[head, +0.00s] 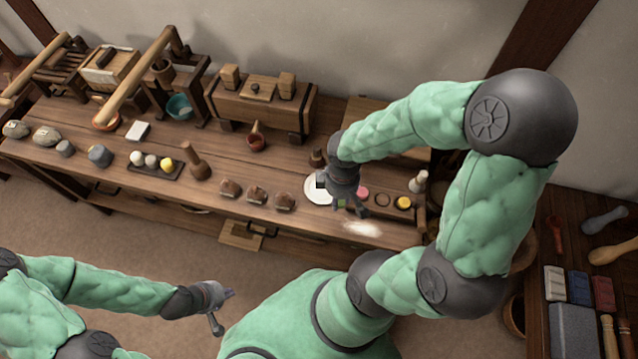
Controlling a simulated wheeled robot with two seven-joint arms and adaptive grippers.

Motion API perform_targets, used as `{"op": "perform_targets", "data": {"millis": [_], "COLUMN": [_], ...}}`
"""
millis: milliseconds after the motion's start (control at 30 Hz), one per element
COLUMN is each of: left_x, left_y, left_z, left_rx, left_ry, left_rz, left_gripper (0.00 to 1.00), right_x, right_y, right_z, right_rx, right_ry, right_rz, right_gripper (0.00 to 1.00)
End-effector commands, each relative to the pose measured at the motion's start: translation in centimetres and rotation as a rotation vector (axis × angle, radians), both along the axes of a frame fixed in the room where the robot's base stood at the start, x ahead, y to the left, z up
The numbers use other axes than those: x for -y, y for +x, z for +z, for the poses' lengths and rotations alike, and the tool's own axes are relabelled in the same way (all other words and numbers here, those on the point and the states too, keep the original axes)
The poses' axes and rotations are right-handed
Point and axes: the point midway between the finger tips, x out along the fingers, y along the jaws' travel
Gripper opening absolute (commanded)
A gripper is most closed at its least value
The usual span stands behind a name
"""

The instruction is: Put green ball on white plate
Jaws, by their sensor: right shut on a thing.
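The white plate (313,193) lies on the workbench, partly hidden behind my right gripper. My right gripper (351,209) points down at the right edge of the plate and is shut on the green ball (341,203). Only a small green patch of the ball shows between the fingers. I cannot tell whether the ball touches the plate or the bench. My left gripper (224,311) is open and empty, low in front of the bench and away from the plate.
A pink round piece (363,192) and a yellow one (403,202) are right of my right gripper. A dark tray (150,167) with white and yellow balls is at left. Several wooden knobs stand left of the plate. A wooden box (262,105) stands behind.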

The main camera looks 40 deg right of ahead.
Motion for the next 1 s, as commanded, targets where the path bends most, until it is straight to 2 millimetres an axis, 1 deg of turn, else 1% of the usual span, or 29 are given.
{"op": "perform_targets", "data": {"millis": [33,300,400,500,600,867,933,1000], "left_x": [0.0,0.0,0.0,0.0,0.0,0.0,0.0,0.0], "left_y": [0.0,0.0,0.0,0.0,0.0,0.0,0.0,0.0], "left_z": [-0.7,-2.5,-3.4,-4.0,-4.4,-4.9,-5.4,-6.2], "left_rx": [0.000,0.000,0.000,0.000,0.000,0.000,0.000,0.001], "left_ry": [0.000,0.000,0.000,0.000,0.000,0.000,0.000,0.000], "left_rz": [0.000,0.000,0.000,0.000,0.000,0.000,0.000,0.000], "left_gripper": [0.00,0.00,0.00,0.00,0.00,0.00,0.00,0.00], "right_x": [0.3,2.0,2.4,2.8,3.0,3.3,3.4,3.4], "right_y": [1.1,6.6,7.8,9.1,9.9,10.9,11.3,11.1], "right_z": [-0.9,-3.5,-5.3,-6.8,-7.7,-8.8,-9.6,-10.8], "right_rx": [-0.002,-0.002,-0.004,-0.003,-0.001,-0.001,-0.001,-0.004], "right_ry": [0.001,0.000,0.002,0.001,0.001,0.001,0.001,0.001], "right_rz": [0.001,0.001,0.002,0.001,0.001,0.001,0.001,0.002], "right_gripper": [0.14,0.14,0.14,0.14,0.14,0.14,0.14,0.14]}}
